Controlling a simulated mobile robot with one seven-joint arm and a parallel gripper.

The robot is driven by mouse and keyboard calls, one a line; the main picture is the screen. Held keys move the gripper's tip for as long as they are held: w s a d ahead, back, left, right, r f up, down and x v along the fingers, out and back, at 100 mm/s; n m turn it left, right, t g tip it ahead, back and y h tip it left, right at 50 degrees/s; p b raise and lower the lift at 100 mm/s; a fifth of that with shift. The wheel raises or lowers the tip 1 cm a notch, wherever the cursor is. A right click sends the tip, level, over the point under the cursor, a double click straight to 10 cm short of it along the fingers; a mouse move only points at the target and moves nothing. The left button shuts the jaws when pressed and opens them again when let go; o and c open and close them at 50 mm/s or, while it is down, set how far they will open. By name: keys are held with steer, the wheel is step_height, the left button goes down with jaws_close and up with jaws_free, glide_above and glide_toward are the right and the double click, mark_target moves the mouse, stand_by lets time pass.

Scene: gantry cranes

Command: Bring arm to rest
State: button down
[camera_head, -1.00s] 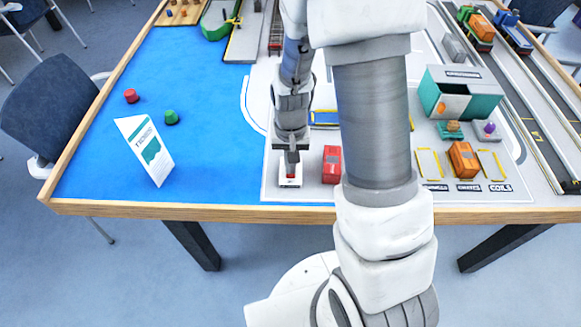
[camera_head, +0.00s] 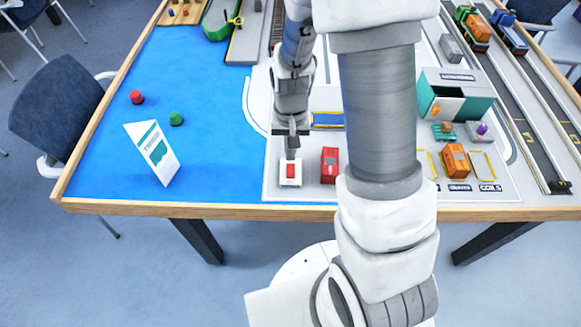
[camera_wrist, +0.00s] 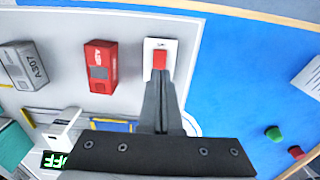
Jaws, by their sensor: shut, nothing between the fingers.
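My gripper (camera_head: 292,152) is shut and empty. It points down just above a white box with a red button (camera_head: 290,171) near the table's front edge. In the head view a small part of the button shows below the fingertips. In the wrist view the fingers (camera_wrist: 161,84) reach toward the red button (camera_wrist: 159,60) on its white plate. I cannot tell for sure whether they touch it. A lit display (camera_wrist: 55,160) at the lower left of the wrist view appears to read "OFF".
A red container (camera_head: 330,165) stands right of the button, and a grey container (camera_wrist: 24,65) shows in the wrist view. A white sign (camera_head: 152,153) and red and green bollards (camera_head: 176,118) stand on the blue area. An orange container (camera_head: 455,161) is at the right.

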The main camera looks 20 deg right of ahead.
stand_by(0.3)
steer(key=s+r+n+t, duration=0.2)
steer(key=s+r, duration=0.1)
steer(key=r, duration=1.3)
steer(key=s+r+n+t+p, duration=0.1)
steer(key=s+r+t, duration=0.2)
steer(key=s+r, duration=0.8)
steer(key=shift+r+n+t+p, duration=0.3)
steer(key=shift+r+p, duration=0.05)
steer(key=shift+r, duration=0.05)
